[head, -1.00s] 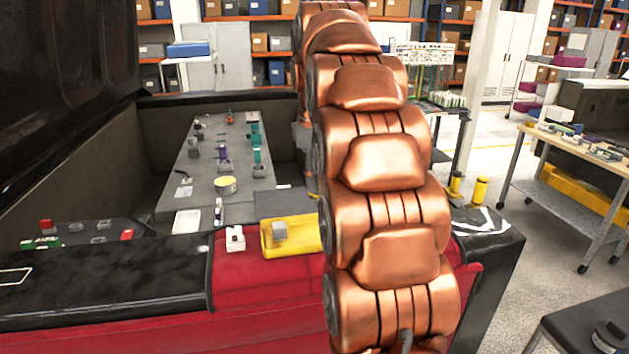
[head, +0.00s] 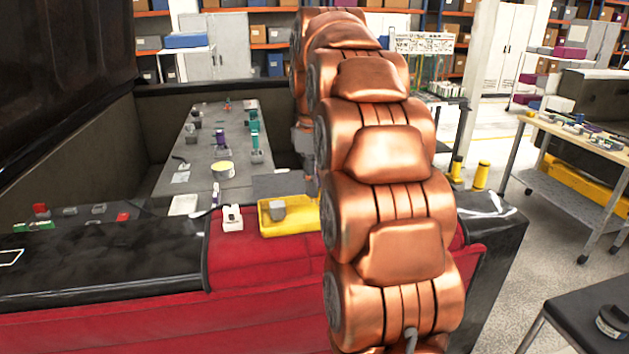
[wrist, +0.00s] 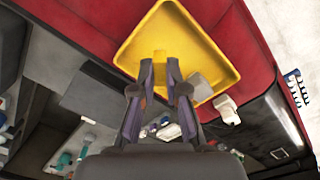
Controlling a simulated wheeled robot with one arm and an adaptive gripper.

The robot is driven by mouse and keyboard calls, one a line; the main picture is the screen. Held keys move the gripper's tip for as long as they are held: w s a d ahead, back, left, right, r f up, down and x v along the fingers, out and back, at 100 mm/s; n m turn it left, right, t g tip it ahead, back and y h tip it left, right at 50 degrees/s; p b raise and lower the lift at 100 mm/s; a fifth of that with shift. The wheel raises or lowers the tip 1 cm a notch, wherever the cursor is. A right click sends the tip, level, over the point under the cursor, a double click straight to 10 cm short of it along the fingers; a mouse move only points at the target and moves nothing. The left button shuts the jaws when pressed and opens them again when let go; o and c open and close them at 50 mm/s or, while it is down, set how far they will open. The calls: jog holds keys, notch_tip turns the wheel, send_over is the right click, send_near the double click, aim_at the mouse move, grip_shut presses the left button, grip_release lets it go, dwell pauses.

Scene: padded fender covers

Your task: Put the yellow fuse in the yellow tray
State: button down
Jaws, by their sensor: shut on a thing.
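The yellow tray (head: 290,226) sits on the red padded cover, partly hidden by my arm in the head view. It fills the upper middle of the wrist view (wrist: 205,45). My gripper (wrist: 159,66) is over the tray's near edge in the wrist view, its fingers closed on a small yellow piece, the yellow fuse (wrist: 160,56). The fuse blends with the tray's colour, so I cannot tell whether it touches the tray. In the head view my arm hides the fingertips and the fuse.
A grey block (head: 277,210) lies in the tray; it also shows in the wrist view (wrist: 200,87). A white switch-like piece (head: 232,218) stands just left of the tray.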

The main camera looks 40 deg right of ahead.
jog(key=shift+f+b, duration=0.95)
jog(key=shift+f, duration=0.55)
dwell(0.3)
jog(key=c, duration=1.1)
grip_release()
jog(key=shift+c, duration=0.4)
jog(key=c, duration=0.3)
jog(key=shift+r, duration=0.1)
jog(key=shift+r+p, duration=1.75)
jog(key=shift+r, duration=1.7)
